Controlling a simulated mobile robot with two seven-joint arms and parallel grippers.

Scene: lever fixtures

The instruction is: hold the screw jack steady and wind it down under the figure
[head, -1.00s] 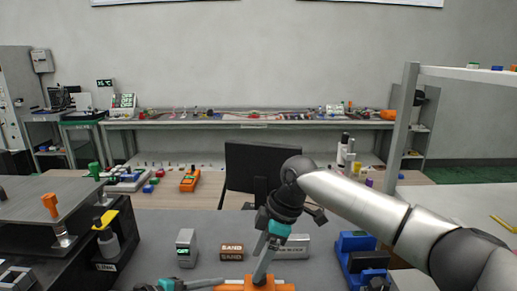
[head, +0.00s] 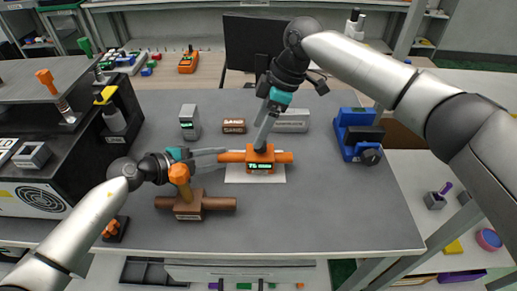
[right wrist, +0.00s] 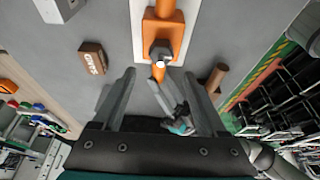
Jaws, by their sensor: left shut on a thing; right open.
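The orange screw jack (head: 259,163) sits on a white plate (head: 232,177). A display on its front shows green digits, too small to read surely. A bar sticks out to each side, and a dark hex head (right wrist: 160,55) tops it in the right wrist view. My left gripper (head: 222,156) is shut on the jack's left bar; its fingers partly hide that bar. My right gripper (head: 262,143) is open, pointing down at the jack's top. In the right wrist view its fingers (right wrist: 160,74) stand apart on either side, with the hex head just beyond the tips.
A brown fixture (head: 190,204) with an orange knob stands close in front, under my left gripper. Behind are a grey box (head: 189,119), a brown sand block (head: 234,126) and a grey block (head: 292,122). The table's front right is clear.

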